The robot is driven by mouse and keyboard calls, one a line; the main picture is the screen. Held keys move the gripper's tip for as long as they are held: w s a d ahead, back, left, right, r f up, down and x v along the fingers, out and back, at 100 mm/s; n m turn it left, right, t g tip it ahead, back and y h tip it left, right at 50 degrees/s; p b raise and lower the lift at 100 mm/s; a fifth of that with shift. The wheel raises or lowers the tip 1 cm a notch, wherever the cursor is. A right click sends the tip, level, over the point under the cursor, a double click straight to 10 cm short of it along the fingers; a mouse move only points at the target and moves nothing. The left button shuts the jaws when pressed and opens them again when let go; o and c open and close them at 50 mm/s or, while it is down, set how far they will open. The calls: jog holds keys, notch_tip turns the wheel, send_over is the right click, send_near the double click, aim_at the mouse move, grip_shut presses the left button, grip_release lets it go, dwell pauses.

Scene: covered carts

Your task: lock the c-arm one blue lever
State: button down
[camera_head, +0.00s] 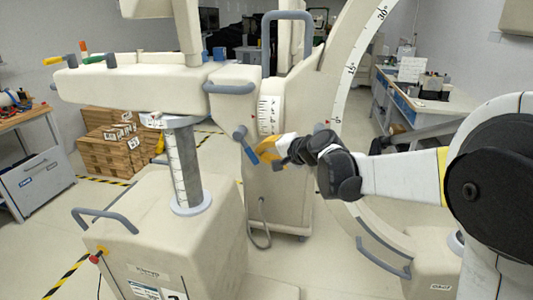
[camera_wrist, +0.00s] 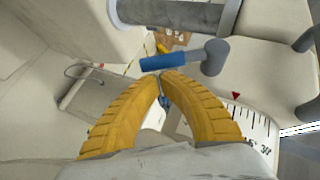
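The c-arm (camera_head: 345,70) is a cream machine with a large curved arc marked in degrees. Its blue lever (camera_head: 251,155) hangs slanted down from a grey pivot (camera_head: 240,132) on the column. In the wrist view the blue lever (camera_wrist: 163,62) lies almost level, left of its round grey pivot, just beyond my fingertips. My gripper (camera_head: 264,152) has yellow fingers and comes in from the right, close beside the lever. In the wrist view my gripper's fingertips (camera_wrist: 161,76) meet with nothing seen held between them. Whether they touch the lever cannot be told.
A grey handle (camera_head: 230,88) sits above the lever, and a tall grey handle (camera_head: 288,45) rises behind. A cream cart (camera_head: 165,225) with a grey column stands in front at the left. Cardboard boxes (camera_head: 108,145) and workbenches stand farther back.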

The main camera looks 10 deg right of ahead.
aim_at(257, 160)
jog(key=shift+f, duration=0.15)
jog(key=shift+a+f+b, duration=0.15)
jog(key=shift+b, duration=0.35)
jog(key=shift+w+a+f+m+t+y+b, duration=0.1)
jog(key=shift+a+f+m+t+y+b, duration=0.25)
jog(key=shift+y+b, duration=0.3)
jog(key=a+f+m+t+y+b, duration=0.1)
jog(key=b, duration=0.1)
jog(key=shift+w+f+b, duration=0.15)
jog(key=shift+w+b, duration=0.05)
jog(key=shift+b, duration=0.1)
jog(key=w+a+m+t+y+b, duration=0.1)
jog(key=w+a, duration=0.1)
jog(key=a, duration=0.4)
jog(key=shift+f+t+b, duration=0.35)
jog(key=shift+f+b, duration=0.05)
jog(key=shift+f, duration=0.05)
jog(key=shift+a+y, duration=0.15)
jog(key=shift+y, duration=0.1)
